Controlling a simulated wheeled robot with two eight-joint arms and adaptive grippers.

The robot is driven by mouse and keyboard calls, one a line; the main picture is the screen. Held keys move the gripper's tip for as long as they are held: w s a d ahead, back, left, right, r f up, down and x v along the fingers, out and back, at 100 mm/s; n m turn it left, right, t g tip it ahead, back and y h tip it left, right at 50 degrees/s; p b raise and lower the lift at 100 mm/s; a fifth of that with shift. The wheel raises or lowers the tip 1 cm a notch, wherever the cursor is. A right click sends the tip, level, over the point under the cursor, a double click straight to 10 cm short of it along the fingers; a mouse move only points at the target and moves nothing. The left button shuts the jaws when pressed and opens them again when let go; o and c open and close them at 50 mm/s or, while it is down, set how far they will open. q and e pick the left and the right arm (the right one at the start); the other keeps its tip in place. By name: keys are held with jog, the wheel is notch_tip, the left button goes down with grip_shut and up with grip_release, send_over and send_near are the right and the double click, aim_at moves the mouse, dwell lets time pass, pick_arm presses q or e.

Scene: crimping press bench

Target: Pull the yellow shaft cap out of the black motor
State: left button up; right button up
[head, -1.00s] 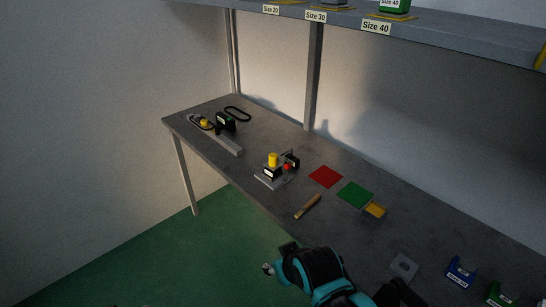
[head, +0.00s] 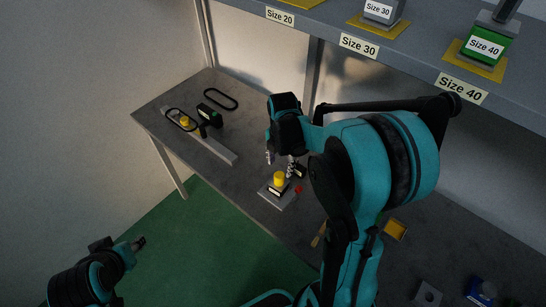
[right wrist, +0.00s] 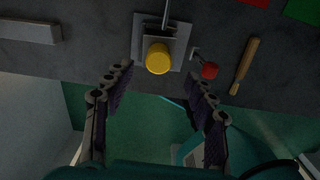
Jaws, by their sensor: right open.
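A yellow round cap (head: 279,178) stands on a small dark body with a white label, on a grey base plate (head: 268,197) near the bench's front edge. I cannot clearly make out the motor's shape. In the right wrist view the cap (right wrist: 158,58) shows from above, beyond and between the fingertips. My right gripper (head: 280,159) is just above the cap in the head view, open and empty; its two spread fingers (right wrist: 162,75) do not touch the cap. My left gripper (head: 138,243) is low at the left, away from the bench; its jaws are too small to read.
A lever with a red knob (right wrist: 209,71) is close beside the cap. A wooden-handled tool (right wrist: 244,66) lies to the right. A grey bar (head: 213,149), a black device (head: 209,115) and a second yellow piece (head: 185,121) are at the left. A shelf (head: 350,22) hangs above.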

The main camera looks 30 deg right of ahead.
aim_at(280, 174)
jog(key=shift+w+f, duration=0.1)
jog(key=shift+f, duration=0.3)
notch_tip(280, 174, down, 7)
jog(key=shift+w+d+b, duration=0.15)
jog(key=shift+b, duration=0.65)
jog(key=c, duration=0.9)
